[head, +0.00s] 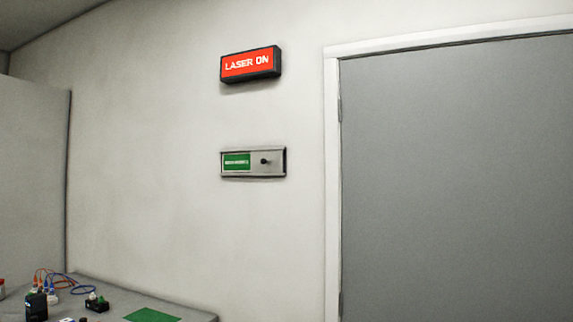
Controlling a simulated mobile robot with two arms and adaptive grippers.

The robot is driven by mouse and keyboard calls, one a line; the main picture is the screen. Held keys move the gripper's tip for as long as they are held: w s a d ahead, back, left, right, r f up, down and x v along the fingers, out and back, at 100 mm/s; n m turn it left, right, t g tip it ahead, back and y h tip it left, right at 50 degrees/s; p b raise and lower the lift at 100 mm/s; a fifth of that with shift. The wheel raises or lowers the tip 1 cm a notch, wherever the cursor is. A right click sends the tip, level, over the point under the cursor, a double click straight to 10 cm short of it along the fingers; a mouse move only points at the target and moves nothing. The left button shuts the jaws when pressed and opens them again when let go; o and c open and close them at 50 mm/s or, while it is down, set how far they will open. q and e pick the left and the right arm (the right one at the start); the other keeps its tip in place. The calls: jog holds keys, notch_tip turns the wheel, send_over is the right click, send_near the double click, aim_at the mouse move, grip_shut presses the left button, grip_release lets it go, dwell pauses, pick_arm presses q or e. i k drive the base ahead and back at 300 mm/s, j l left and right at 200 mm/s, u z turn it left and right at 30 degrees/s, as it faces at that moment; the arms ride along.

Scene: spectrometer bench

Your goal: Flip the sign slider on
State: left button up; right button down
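The sign slider (254,162) is a small grey metal plate mounted on the wall, left of the door. A green label with small white text (237,162) shows at its left part; the text is too small to read. Neither of my grippers is in the head view.
A grey door (455,180) in a white frame (332,200) fills the right side. At the lower left, a bench (205,315) holds a green mat (152,315), several small devices and coloured cables (62,278). The wall around the slider is clear.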

aim_at(263, 161)
jog(key=i+l, duration=0.2)
jog(key=i, duration=0.25)
jog(key=i+l, duration=0.2)
jog(key=i, duration=0.25)
jog(key=i+l, duration=0.2)
jog(key=i, duration=0.25)
jog(key=i+l, duration=0.2)
jog(key=i, duration=0.25)
